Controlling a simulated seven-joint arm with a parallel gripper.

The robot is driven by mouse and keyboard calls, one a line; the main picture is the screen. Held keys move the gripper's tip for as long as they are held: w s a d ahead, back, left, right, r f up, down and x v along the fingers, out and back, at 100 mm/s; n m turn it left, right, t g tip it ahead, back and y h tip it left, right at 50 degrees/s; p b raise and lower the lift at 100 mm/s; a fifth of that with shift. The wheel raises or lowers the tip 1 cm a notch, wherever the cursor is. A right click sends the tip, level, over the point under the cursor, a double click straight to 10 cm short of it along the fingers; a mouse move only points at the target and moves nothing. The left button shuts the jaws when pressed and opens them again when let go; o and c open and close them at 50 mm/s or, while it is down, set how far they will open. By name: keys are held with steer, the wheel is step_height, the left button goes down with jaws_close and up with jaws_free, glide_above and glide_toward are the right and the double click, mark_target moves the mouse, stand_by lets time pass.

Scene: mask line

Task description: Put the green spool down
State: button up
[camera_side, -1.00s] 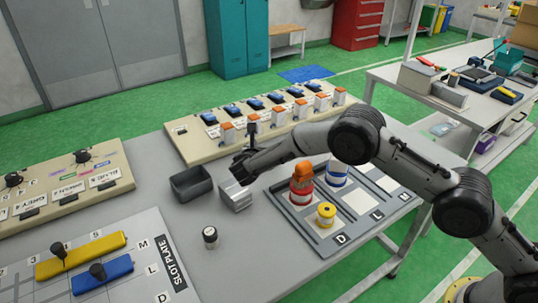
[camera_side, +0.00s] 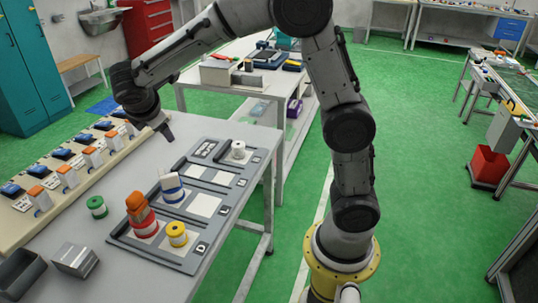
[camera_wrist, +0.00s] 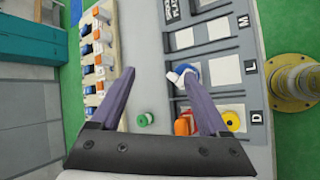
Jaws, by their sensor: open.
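The green spool (camera_side: 97,207) stands upright on the grey table, on bare surface between the switch panel and the slotted tray. It also shows in the wrist view (camera_wrist: 146,119), with nothing touching it. My gripper (camera_side: 168,136) is raised above the table, beyond the spool and up to its right in the side view. In the wrist view the two fingers (camera_wrist: 160,72) are spread wide with nothing between them, and the green spool appears in the gap between them, farther below.
The grey tray (camera_side: 120,238) holds a red spool with an orange piece on top (camera_side: 139,212), a blue-and-white spool (camera_side: 172,187), a yellow spool (camera_side: 177,234) and a white spool (camera_side: 238,150). A switch panel (camera_side: 75,205) lies left. A dark bin (camera_side: 18,272) and metal block (camera_side: 75,260) stand front left.

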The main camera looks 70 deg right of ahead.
steer(key=s+d+r+m+y, duration=0.15)
steer(key=s+m, duration=0.25)
steer(key=s, duration=0.4)
steer(key=s+r+m+y, duration=0.2)
steer(key=s+m, duration=0.1)
steer(key=s, duration=0.5)
steer(key=s+a+f+m+y, duration=0.1)
steer(key=s+a+m+y, duration=0.1)
steer(key=s, duration=0.4)
steer(key=s+a+f+m+t+y, duration=0.1)
steer(key=s+a+f+m, duration=0.1)
steer(key=s+m, duration=0.3)
steer(key=shift+s+a+y, duration=0.25)
steer(key=shift+s+y, duration=0.1)
steer(key=shift+s, duration=0.85)
